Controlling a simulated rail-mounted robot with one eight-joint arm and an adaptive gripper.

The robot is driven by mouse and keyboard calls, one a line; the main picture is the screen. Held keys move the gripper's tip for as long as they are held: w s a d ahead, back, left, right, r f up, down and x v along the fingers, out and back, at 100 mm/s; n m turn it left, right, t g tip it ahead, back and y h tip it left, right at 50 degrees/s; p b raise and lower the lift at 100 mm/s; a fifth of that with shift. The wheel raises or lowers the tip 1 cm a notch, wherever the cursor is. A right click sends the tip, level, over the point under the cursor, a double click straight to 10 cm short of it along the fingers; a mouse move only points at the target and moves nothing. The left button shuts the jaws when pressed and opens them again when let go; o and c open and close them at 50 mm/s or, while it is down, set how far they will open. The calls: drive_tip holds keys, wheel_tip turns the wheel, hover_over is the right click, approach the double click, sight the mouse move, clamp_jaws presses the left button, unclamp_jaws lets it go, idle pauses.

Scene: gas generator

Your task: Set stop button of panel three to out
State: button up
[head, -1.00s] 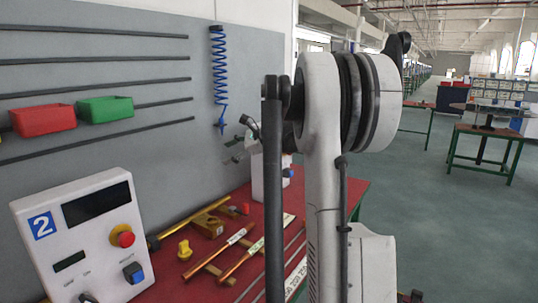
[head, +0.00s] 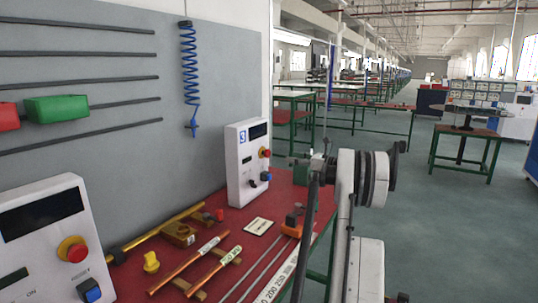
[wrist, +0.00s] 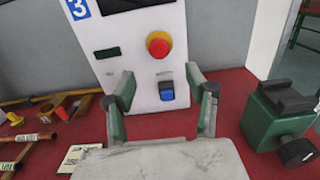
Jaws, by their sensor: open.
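Panel three (head: 239,172) is a white upright box with a blue "3" label, standing at the far end of the red bench. Its stop button is a red mushroom knob on a yellow base, seen in the head view (head: 264,153) and in the wrist view (wrist: 158,45). A blue rocker switch (wrist: 166,92) sits below the button. My gripper (wrist: 160,88) is open and empty in front of the panel. Its fingertips stand apart on either side, lower than the stop button and not touching it. The gripper is small and partly hidden in the head view.
A green vise (wrist: 278,110) stands on the bench right of the gripper. Another panel (head: 40,245) with its own red button stands at the near left. Copper rods (head: 190,262) and brass parts (head: 178,234) lie on the bench. A blue coiled hose (head: 189,70) hangs from above.

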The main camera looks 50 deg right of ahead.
sight(269, 153)
drive_tip(key=w, duration=0.4)
drive_tip(key=w+a, duration=0.1)
drive_tip(key=w, duration=0.8)
drive_tip(key=shift+w+a+b, duration=0.15)
drive_tip(key=shift+a+b, duration=0.05)
drive_tip(key=shift+b, duration=0.15)
clamp_jaws()
